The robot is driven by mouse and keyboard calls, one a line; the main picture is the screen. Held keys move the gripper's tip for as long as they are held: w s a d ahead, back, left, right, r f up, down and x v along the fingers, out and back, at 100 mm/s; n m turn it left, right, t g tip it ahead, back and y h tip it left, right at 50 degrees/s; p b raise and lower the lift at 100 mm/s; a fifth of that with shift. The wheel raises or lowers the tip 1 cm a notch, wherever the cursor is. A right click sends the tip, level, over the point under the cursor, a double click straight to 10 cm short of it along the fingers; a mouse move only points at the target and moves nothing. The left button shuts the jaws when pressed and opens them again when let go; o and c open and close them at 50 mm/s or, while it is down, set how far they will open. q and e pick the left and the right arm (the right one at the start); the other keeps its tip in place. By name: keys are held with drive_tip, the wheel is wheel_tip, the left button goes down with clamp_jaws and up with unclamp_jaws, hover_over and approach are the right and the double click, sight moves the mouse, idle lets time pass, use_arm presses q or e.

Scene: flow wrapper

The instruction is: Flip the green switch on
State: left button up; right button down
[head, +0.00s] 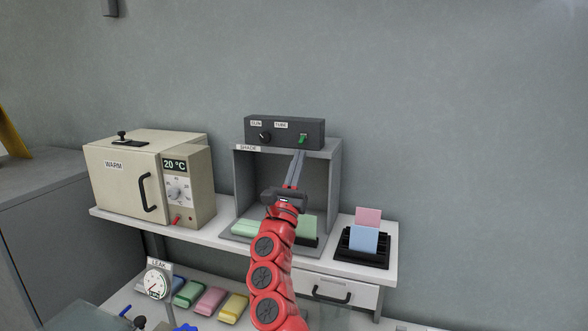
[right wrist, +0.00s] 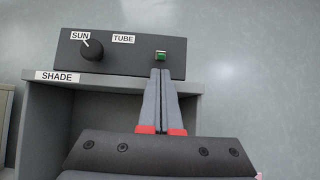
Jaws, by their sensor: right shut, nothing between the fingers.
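The green switch (head: 302,139) sits on the front of a dark control box (head: 284,128), right of a black knob (head: 265,136) and the TUBE label. In the right wrist view the green switch (right wrist: 160,56) shows just beyond my fingertips. My right gripper (head: 299,153) is shut and empty, its fingers pointing up toward the switch from just below. In the right wrist view the fingertips of my right gripper (right wrist: 161,72) are close under the switch; I cannot tell whether they touch it. My left gripper is not in view.
The control box stands on a grey SHADE cabinet (head: 337,175) on a white shelf. A beige WARM oven (head: 120,180) is at the left. A black rack (head: 362,260) with pink and blue cards is at the right. Coloured packets and a LEAK gauge (head: 157,283) are below.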

drive_tip(key=shift+w+d+r, duration=0.2)
drive_tip(key=shift+w+r, duration=0.2)
drive_tip(key=shift+w, duration=0.1)
drive_tip(key=shift+s, duration=0.15)
